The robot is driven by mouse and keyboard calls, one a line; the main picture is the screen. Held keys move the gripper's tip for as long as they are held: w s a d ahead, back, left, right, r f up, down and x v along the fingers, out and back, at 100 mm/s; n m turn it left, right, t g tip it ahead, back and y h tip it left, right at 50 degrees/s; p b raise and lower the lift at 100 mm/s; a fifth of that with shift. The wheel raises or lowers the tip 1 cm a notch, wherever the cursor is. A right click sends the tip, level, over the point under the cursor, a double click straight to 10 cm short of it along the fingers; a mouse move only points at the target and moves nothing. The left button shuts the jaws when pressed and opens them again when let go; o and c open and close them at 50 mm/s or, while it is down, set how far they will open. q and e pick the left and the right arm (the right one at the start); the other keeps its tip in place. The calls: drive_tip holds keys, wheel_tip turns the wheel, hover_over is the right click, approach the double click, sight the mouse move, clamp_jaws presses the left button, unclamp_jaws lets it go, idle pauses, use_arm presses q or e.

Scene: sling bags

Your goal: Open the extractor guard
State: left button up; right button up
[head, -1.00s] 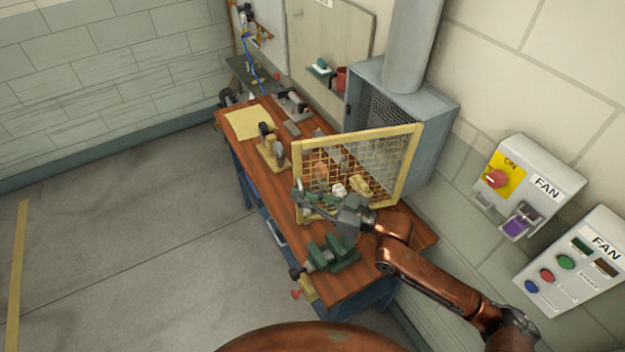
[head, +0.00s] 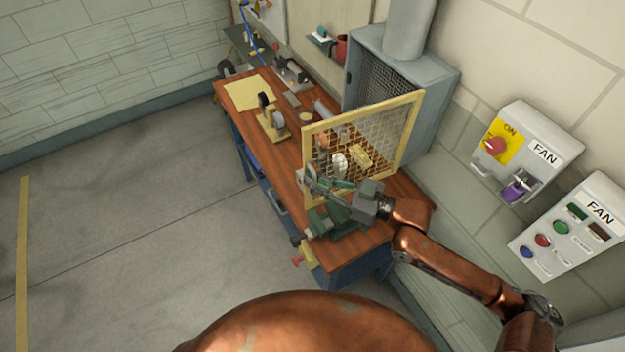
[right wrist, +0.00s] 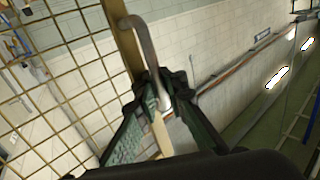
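The extractor guard is a yellow-framed wire mesh panel (head: 413,128). It stands swung out from the grey-blue extractor box (head: 428,100), whose dark mesh front shows behind it. The guard's far-right edge is by the box and its left edge is out over the bench. My right gripper (head: 318,184) is at the lower left edge of the guard. In the right wrist view, the gripper (right wrist: 166,92) is shut on a bent grey handle (right wrist: 145,45) fixed beside the yellow frame bar (right wrist: 126,42). My left gripper is out of view.
The wooden workbench (head: 290,170) carries a green vise (head: 325,220) just below my right gripper and a cream clamp stand (head: 270,128). Pale objects show through the mesh. Two FAN control boxes (head: 530,150) hang on the right wall. The floor at left is clear.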

drive_tip(key=shift+o, duration=0.7)
drive_tip(key=shift+d+r, duration=0.1)
drive_tip(key=shift+d, duration=0.05)
drive_tip(key=shift+d, duration=0.2)
drive_tip(key=v, duration=0.7)
